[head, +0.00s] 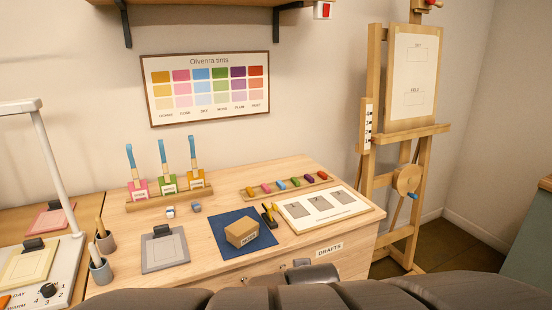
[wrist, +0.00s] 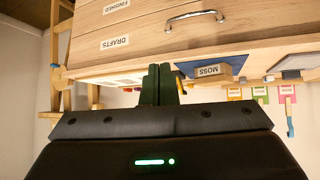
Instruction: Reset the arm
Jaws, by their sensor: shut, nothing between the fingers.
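My gripper (wrist: 160,84) shows in the wrist view with its two dark fingers together and nothing between them. It points at the front of the wooden table, whose drawer fronts (wrist: 150,35) fill the upper part of that upside-down view. I cannot make out the fingertips in the head view. There, dark grey links of my arm lie across the bottom edge, in front of the table (head: 210,265), and hide part of its front.
A cardboard box (head: 241,232) sits on a blue mat (head: 220,222). A white board with grey panels (head: 295,207), a grey clipboard (head: 165,250) and a rack of brushes (head: 170,197) are on the table. An easel (head: 374,60) stands at right; a lamp (head: 55,165) at left.

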